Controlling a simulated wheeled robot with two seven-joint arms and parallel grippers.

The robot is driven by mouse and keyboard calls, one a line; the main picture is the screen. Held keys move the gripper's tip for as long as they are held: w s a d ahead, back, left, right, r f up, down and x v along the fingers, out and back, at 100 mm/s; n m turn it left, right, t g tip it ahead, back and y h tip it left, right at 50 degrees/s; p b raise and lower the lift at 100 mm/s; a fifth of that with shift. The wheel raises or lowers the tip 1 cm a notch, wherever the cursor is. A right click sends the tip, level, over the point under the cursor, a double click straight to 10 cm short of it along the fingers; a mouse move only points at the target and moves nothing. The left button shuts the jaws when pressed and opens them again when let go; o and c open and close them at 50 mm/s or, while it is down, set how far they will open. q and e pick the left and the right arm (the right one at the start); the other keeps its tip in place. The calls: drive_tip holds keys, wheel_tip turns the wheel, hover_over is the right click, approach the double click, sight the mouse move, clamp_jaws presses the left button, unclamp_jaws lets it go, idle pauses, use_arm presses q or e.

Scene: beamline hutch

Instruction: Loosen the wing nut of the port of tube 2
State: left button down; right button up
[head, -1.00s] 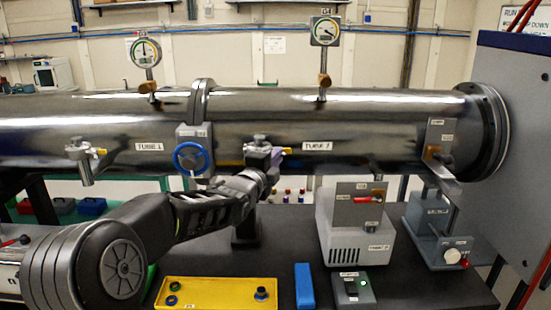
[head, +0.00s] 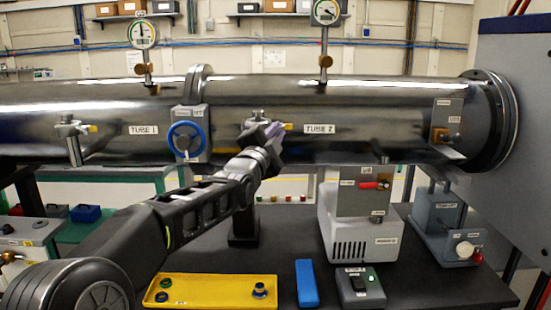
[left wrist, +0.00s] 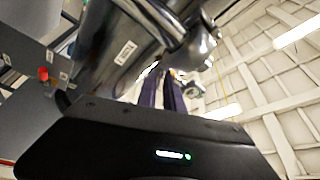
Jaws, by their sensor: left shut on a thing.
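Tube 2 (head: 360,115) is the right part of the long shiny steel tube, with a "TUBE 2" label. Its port (head: 256,120) sticks out at the tube's left end and is partly hidden by my gripper. A small brass-yellow piece (head: 288,127) shows just right of the fingers. My left gripper (head: 273,130), with purple fingers, is at this port, shut on what looks like its wing nut, mostly covered by the fingers. In the left wrist view the fingers (left wrist: 163,78) reach up to the port beside the tube. My right gripper is not in view.
Tube 1's port (head: 72,138) and a blue handwheel (head: 187,139) sit left of my gripper. Below are a yellow tray (head: 205,293), a blue block (head: 306,284), a switch box (head: 360,288) and a grey pump unit (head: 355,235). Gauges (head: 142,35) stand above the tube.

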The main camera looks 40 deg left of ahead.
use_arm(q)
drive_tip(key=n+b, duration=0.1)
drive_tip(key=n, duration=0.1)
drive_tip(key=n+y+b, duration=0.1)
drive_tip(key=n+b, duration=0.1)
drive_tip(key=n+y+b, duration=0.1)
drive_tip(key=shift+w+d+f+n, duration=0.15)
drive_tip(key=shift+f+n, duration=0.2)
drive_tip(key=shift+n, duration=0.05)
drive_tip(key=n+y+b, duration=0.1)
drive_tip(key=n+y, duration=0.1)
drive_tip(key=n, duration=0.1)
drive_tip(key=shift+d+n, duration=0.1)
drive_tip(key=shift+n, duration=0.2)
drive_tip(key=n+y, duration=0.1)
drive_tip(key=n, duration=0.1)
drive_tip(key=n+y+b, duration=0.1)
drive_tip(key=n, duration=0.2)
drive_tip(key=shift+r+g+y, duration=0.15)
drive_tip(key=shift+g+y, duration=0.15)
drive_tip(key=shift+g, duration=0.1)
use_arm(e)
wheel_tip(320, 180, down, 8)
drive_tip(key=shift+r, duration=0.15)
use_arm(q)
drive_tip(key=shift+n, duration=0.4)
drive_tip(key=c, duration=1.6)
unclamp_jaws()
drive_tip(key=shift+w, duration=0.15)
drive_tip(key=shift+c, duration=0.2)
